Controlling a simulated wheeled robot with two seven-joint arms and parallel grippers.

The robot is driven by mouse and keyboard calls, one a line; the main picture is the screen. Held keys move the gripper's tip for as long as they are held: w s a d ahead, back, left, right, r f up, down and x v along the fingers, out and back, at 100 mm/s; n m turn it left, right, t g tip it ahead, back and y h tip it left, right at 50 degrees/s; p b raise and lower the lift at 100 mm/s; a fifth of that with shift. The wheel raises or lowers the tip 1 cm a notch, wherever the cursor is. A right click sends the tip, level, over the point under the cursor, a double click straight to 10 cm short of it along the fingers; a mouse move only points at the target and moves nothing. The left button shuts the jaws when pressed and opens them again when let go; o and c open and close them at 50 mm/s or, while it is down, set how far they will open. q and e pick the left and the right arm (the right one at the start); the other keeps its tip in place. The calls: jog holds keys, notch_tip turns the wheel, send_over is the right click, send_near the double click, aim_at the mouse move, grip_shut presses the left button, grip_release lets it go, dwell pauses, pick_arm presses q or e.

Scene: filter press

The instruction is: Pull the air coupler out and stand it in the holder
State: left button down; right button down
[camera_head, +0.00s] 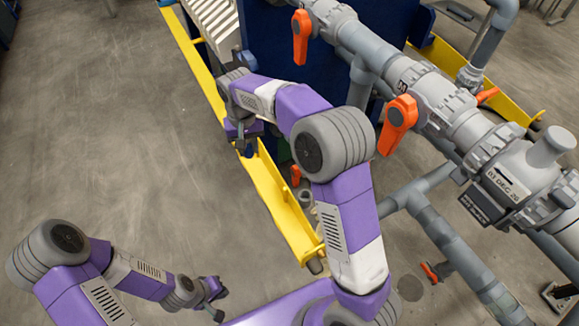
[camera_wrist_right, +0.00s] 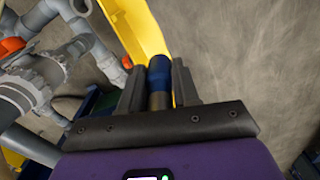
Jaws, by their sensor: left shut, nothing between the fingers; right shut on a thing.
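The air coupler (camera_wrist_right: 159,73) shows in the right wrist view as a short cylinder with a blue collar and darker ends. My right gripper (camera_wrist_right: 157,82) is shut on it, one finger on each side. In the head view my right gripper (camera_head: 243,142) is at the yellow beam, below the blue press body, and the coupler cannot be made out there. Whether the coupler is still seated in a socket cannot be told. My left gripper (camera_head: 220,300) is shut and empty over bare floor at the lower left. I cannot identify the holder in either view.
A yellow beam (camera_head: 272,196) runs beside my right arm. Grey pipes (camera_head: 446,118) with orange valve handles (camera_head: 398,124) fill the right side. The blue press body (camera_head: 278,48) stands at the top. Open concrete floor (camera_head: 110,120) lies on the left.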

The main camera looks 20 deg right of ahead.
jog(key=s+d+f+m+b, duration=0.1)
jog(key=s+d+f+m, duration=0.3)
jog(key=d, duration=0.4)
jog(key=m+b, duration=0.2)
jog(key=b, duration=0.4)
send_over(305, 190)
jog(key=s, duration=0.2)
jog(key=shift+w+a+f, duration=0.1)
jog(key=shift+a+f, duration=0.05)
jog(key=shift+f, duration=1.65)
jog(key=shift+w+a+f, duration=0.1)
jog(key=shift+f, duration=1.75)
jog(key=shift+a+f, duration=0.15)
jog(key=shift+f, duration=1.65)
jog(key=shift+s+f, duration=0.1)
jog(key=shift+f, duration=0.1)
jog(key=shift+f+b, duration=0.7)
jog(key=shift+f, duration=0.15)
jog(key=c, duration=0.7)
grip_release()
jog(key=shift+c, duration=0.2)
jog(key=shift+r, duration=0.15)
notch_tip(305, 190, up, 7)
jog(key=p, duration=0.2)
jog(key=shift+r, duration=0.2)
